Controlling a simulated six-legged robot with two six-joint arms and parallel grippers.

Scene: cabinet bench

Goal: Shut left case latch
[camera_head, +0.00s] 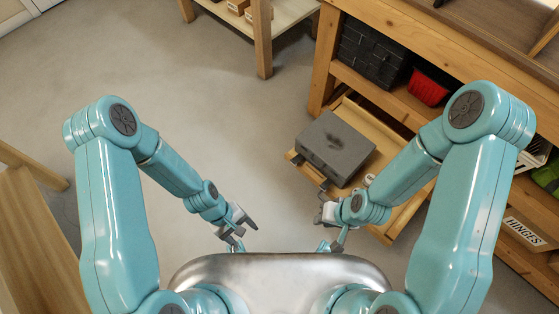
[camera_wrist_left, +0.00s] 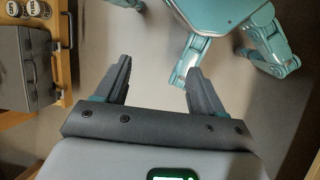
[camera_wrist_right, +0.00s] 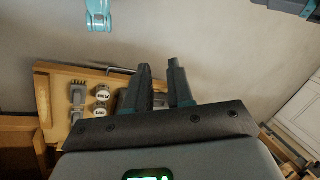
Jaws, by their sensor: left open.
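The grey case (camera_head: 335,147) lies with its lid down on the pulled-out wooden drawer. In the left wrist view the case (camera_wrist_left: 20,65) is at the left edge, with small fittings along its near side. Which fitting is the left latch, and whether it is shut, is too small to tell. My left gripper (camera_head: 240,228) is open and empty, left of the drawer and apart from the case; its spread fingers show in the left wrist view (camera_wrist_left: 160,80). My right gripper (camera_wrist_right: 160,72) is near the drawer's front, its fingers a narrow gap apart with nothing clearly held.
The drawer (camera_head: 400,222) sticks out of the wooden bench. Beside the case are round tins (camera_wrist_right: 102,94) and a brush (camera_wrist_right: 78,95). A black box (camera_head: 368,52) and a red bin (camera_head: 428,88) stand on the shelf above. The floor (camera_head: 220,110) to the left is clear.

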